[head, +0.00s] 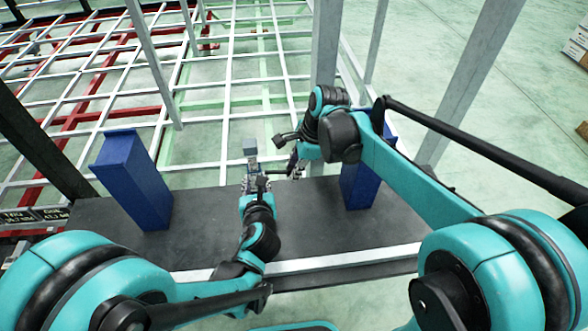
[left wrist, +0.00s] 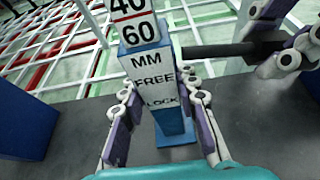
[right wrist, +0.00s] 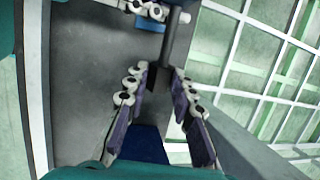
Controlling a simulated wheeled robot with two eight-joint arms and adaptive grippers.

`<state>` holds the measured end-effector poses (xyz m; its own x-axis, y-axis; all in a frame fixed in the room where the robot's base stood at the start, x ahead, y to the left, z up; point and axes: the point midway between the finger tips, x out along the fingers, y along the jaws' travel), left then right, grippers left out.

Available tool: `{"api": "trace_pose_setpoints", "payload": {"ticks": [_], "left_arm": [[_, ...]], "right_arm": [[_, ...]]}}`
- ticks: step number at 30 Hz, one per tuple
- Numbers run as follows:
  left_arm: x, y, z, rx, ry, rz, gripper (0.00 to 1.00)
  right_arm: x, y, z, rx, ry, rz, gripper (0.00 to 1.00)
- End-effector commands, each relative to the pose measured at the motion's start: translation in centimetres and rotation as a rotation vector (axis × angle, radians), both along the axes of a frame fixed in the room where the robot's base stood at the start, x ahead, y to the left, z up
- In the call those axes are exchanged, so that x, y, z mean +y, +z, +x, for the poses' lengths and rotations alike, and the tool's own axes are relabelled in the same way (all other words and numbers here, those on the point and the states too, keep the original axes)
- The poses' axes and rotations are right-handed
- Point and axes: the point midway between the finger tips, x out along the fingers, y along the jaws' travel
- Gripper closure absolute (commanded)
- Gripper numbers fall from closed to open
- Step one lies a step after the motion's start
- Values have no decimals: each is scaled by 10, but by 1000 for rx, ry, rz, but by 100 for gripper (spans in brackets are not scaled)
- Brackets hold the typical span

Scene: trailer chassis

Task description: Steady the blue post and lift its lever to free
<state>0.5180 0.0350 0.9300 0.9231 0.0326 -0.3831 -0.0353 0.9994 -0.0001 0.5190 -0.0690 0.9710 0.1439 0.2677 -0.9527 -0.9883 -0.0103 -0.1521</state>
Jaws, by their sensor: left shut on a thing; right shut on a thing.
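The slim blue post (left wrist: 172,122) stands upright in the left wrist view, with a white label reading MM, FREE and LOCK and a 40/60 scale at its top. Its top (head: 250,146) shows small in the head view. My left gripper (left wrist: 158,92) is shut around the post, one finger on each side. The lever's joint is partly hidden.
Two thick blue blocks stand on the dark deck (head: 205,235), one at left (head: 135,180) and one at right (head: 358,188), partly behind my right arm. Grey uprights (head: 325,45) rise behind. A white and red bar frame (head: 235,60) fills the back.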

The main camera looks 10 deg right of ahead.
Motion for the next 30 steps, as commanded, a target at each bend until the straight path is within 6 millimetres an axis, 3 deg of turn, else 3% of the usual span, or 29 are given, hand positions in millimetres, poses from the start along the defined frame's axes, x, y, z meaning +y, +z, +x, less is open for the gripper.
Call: {"api": "trace_pose_setpoints", "payload": {"ticks": [18,30], "left_arm": [[0,0,0,-1,-1,0,100],[0,0,0,-1,-1,0,100]], "right_arm": [[17,39,-1,-19,8,-537,100],[27,52,-1,-26,5,-760,100]]}}
